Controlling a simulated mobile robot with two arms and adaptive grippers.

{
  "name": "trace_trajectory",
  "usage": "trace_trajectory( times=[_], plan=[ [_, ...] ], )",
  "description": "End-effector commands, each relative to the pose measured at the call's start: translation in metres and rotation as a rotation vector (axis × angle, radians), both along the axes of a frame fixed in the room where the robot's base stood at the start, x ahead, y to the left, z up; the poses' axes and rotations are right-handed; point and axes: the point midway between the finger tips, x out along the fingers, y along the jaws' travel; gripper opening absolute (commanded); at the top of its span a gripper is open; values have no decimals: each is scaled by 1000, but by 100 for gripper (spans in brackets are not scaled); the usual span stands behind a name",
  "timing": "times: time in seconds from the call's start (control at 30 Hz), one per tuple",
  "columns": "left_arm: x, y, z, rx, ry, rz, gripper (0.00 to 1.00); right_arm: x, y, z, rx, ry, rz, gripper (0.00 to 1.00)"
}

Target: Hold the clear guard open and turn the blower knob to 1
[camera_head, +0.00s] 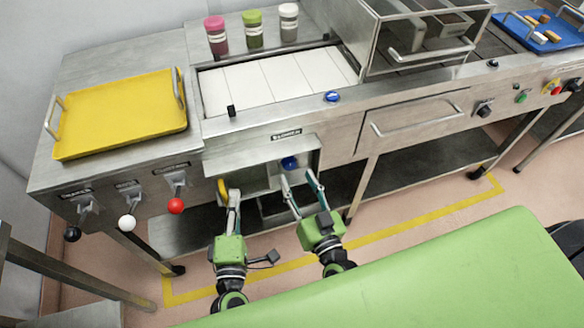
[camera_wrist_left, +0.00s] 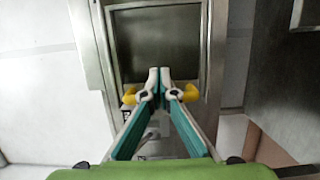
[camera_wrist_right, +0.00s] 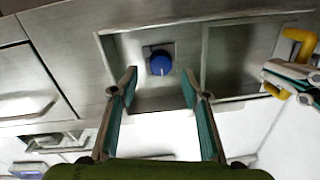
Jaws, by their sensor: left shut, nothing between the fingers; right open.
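The blue blower knob (camera_head: 289,163) sits in a recessed metal box under the counter. It also shows in the right wrist view (camera_wrist_right: 160,63), uncovered, with a pale mark towards the picture's bottom. The clear guard (camera_head: 256,180) is beside the knob, over the box's left part in the head view; its framed pane shows in the left wrist view (camera_wrist_left: 155,45). Its yellow handle (camera_head: 222,187) is at my left gripper (camera_head: 234,193), whose fingers are shut with yellow showing on both sides (camera_wrist_left: 187,93). My right gripper (camera_head: 300,180) is open and empty, its fingers apart before the knob.
Three levers with black, white and red balls (camera_head: 176,205) hang left of the box. A drawer with a bar handle (camera_head: 415,118) is to its right. A yellow tray (camera_head: 120,115) lies on the counter above.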

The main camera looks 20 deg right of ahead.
Motion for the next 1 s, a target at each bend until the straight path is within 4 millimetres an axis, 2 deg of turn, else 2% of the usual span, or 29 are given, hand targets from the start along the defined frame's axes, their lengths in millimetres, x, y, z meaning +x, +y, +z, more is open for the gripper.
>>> trace_trajectory(
  times=[0.1, 0.3, 0.67, 0.8, 0.83, 1.0],
  plan=[
    [1, 2, 0, 1, -1, 5, 0, 22, 1, 0, -1, -1, 0, 43],
    [1, 3, 0, 1, -1, 5, 0, 44, 3, 0, -1, 1, 1, 43],
    [1, 3, 0, 1, 0, 5, 0, 48, 3, -1, -1, 2, 1, 43],
    [1, 3, 0, 1, -1, 5, 0, 48, 3, -1, -1, 2, 1, 9],
    [1, 3, 0, 1, -1, 5, 0, 48, 3, -1, -1, 2, 1, 4],
    [1, 3, 0, 1, -1, 5, 0, 48, 3, -1, 0, 2, 1, 4]
  ],
)
